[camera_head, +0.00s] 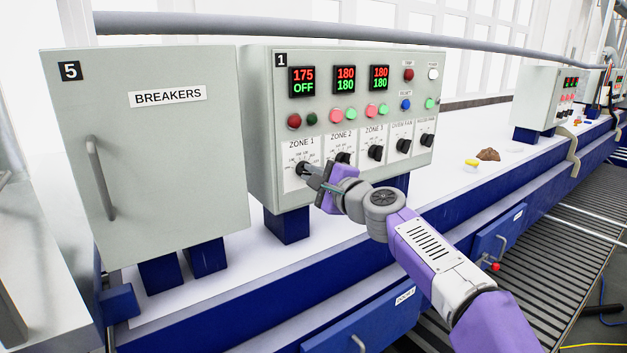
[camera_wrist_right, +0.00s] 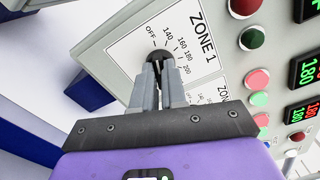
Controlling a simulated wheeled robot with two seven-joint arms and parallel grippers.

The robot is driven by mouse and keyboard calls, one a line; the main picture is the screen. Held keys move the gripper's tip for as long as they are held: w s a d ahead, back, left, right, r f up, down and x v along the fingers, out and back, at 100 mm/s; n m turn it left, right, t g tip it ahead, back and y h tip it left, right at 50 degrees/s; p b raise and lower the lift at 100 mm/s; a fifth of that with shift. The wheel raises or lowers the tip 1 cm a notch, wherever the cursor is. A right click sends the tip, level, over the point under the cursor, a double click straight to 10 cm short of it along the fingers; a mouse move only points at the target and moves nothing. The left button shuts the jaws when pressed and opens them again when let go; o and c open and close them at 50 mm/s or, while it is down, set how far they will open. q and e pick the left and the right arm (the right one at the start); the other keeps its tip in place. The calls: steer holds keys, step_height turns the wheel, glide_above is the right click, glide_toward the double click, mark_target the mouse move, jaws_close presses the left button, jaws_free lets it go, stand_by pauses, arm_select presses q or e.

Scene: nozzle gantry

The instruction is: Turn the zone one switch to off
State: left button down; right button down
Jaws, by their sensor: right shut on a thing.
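The zone one switch is a dark round knob (camera_wrist_right: 160,58) under the ZONE 1 label on control panel 1 (camera_head: 348,98). Its dial plate (camera_wrist_right: 140,50) shows OFF and numbers such as 140, 160, 180 and 200. My right gripper (camera_head: 308,169) is at this knob, its fingers shut on it; the fingers show closely in the right wrist view (camera_wrist_right: 160,75). The fingers hide part of the knob, and I cannot tell exactly where it points. The zone one display (camera_head: 302,81) reads 175 over OFF. My left gripper is not in view.
The zone two knob (camera_head: 342,158) is close to my right gripper, with the zone three knob (camera_head: 375,153) and two fan knobs further right. Red and green buttons sit above. The grey BREAKERS cabinet (camera_head: 165,190) stands at the left. A brown lump (camera_head: 488,154) lies on the white bench.

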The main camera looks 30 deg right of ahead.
steer(key=shift+n, duration=0.6)
steer(key=c, duration=1.2)
jaws_free()
steer(key=shift+s, duration=0.1)
steer(key=s, duration=0.2)
steer(key=s+b, duration=0.1)
steer(key=s, duration=0.4)
steer(key=shift+s+d+b, duration=0.2)
steer(key=shift+d+b, duration=0.1)
steer(key=shift+b, duration=0.05)
